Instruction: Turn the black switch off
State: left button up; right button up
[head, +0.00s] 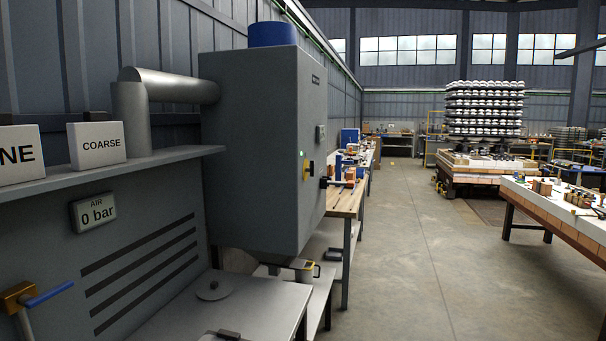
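A grey cabinet (250,150) hangs at the left, with its narrow right face turned towards the aisle. On that face a small black switch (309,170) sits on a yellow plate, seen at a steep angle. Its exact setting is too small to tell. A green lamp (301,153) glows just above it. A small grey panel (321,133) is higher on the same face. Neither of my grippers is in view.
Below the cabinet is a grey bench top (250,300) with a round lid. A blue-handled valve (45,294) and a gauge reading 0 bar (94,212) are at the left. A wooden workbench (345,200) stands beyond. The concrete aisle (410,250) is clear.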

aim_at(312, 169)
jog(key=i+l+u, duration=0.35)
jog(key=i+u, duration=0.15)
jog(key=i+l+u, duration=0.45)
jog(key=k+l, duration=0.05)
